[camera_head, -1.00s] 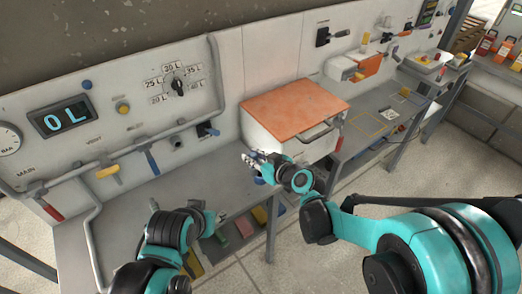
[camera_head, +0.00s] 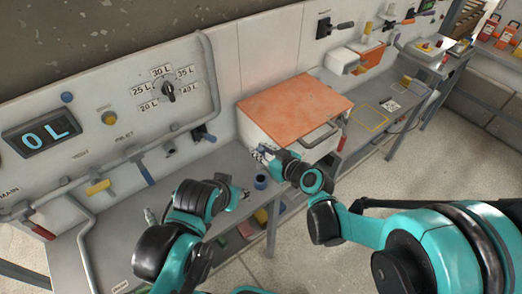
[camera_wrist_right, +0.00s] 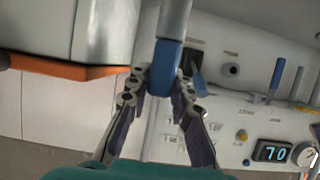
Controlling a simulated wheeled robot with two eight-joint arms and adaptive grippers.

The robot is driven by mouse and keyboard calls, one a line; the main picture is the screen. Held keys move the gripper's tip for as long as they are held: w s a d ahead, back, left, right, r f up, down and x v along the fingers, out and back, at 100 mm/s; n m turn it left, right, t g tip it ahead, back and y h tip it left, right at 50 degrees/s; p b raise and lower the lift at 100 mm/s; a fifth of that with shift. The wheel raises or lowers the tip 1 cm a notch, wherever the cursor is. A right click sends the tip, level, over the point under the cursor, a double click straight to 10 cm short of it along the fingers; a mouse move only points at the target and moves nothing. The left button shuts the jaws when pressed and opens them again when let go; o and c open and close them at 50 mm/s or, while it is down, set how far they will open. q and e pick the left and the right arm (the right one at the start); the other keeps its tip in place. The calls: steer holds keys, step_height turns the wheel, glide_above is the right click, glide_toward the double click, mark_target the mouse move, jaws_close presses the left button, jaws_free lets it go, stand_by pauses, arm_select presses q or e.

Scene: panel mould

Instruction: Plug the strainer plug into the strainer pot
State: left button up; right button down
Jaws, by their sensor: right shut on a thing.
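My right gripper (camera_head: 260,153) is by the lower left front corner of the orange-topped box. In the right wrist view, my right gripper (camera_wrist_right: 161,86) is shut on a blue grip (camera_wrist_right: 163,68) with a grey rod-like part (camera_wrist_right: 174,18); I cannot tell for sure that this is the strainer plug. A small dark blue round thing (camera_head: 260,182) stands on the grey bench below the gripper; I cannot tell whether it is the strainer pot. My left gripper (camera_head: 241,194) is small and partly hidden over the bench, and its jaws are unclear.
The white box (camera_head: 256,137) with an orange top (camera_head: 295,107) stands behind my right gripper, its handle facing front. The wall panel has a dial (camera_head: 169,92), a display (camera_head: 42,131) and several levers. The grey bench (camera_head: 130,235) is mostly bare at the left.

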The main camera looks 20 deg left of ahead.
steer(key=shift+f+b, duration=2.5)
steer(key=shift+f, duration=0.3)
steer(key=shift+b, duration=0.3)
steer(key=shift+f+b, duration=2.4)
steer(key=shift+f, duration=0.15)
steer(key=c, duration=1.3)
jaws_free()
steer(key=v, duration=1.2)
steer(key=shift+r, duration=0.1)
